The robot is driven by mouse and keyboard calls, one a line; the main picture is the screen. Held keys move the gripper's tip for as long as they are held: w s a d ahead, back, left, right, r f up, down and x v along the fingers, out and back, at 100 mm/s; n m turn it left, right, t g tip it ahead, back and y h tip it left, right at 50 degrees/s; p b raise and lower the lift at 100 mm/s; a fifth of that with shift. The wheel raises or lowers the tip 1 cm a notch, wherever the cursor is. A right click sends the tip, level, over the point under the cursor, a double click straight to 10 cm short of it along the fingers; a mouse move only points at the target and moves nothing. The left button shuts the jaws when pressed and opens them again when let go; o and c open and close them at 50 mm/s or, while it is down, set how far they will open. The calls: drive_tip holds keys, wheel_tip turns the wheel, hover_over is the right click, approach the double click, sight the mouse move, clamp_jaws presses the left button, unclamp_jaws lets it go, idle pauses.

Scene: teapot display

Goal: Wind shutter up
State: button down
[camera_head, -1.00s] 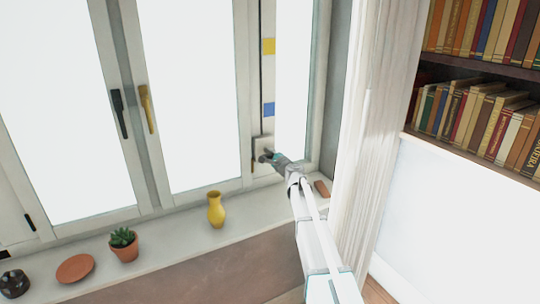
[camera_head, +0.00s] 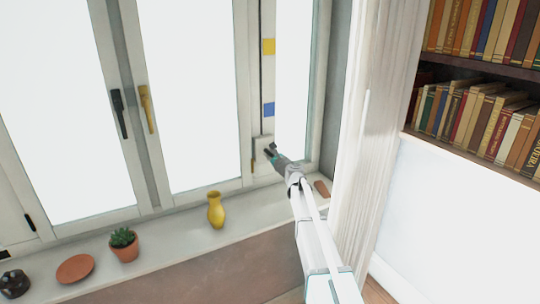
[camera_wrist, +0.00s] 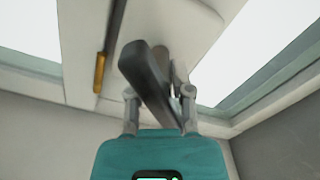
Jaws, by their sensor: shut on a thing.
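A pale winder box (camera_head: 261,146) sits low on the window frame, right of the middle pane. A pale strip (camera_head: 268,70) with a yellow and a blue mark runs up above it. In the wrist view a dark grey crank handle (camera_wrist: 145,78) stands out from the pale box face (camera_wrist: 185,22). My gripper (camera_head: 271,152) is at the box; in the wrist view its fingers (camera_wrist: 158,98) are on either side of the handle, shut on it. The handle hides part of the right finger. The panes are bright white, and no shutter edge is discernible.
On the sill stand a yellow vase (camera_head: 216,211), a potted cactus (camera_head: 124,246), a terracotta saucer (camera_head: 75,269) and a dark pot (camera_head: 13,284). A small brown block (camera_head: 321,188) lies right of my arm. A pale curtain (camera_head: 375,130) and bookshelf (camera_head: 480,65) are at right.

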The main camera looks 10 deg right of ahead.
idle(0.4)
drive_tip(key=c, duration=0.5)
unclamp_jaws()
drive_tip(key=shift+c, duration=0.2)
drive_tip(key=shift+s, duration=0.15)
drive_tip(key=v, duration=1.1)
drive_tip(key=shift+s, duration=0.35)
drive_tip(key=shift+d, duration=0.15)
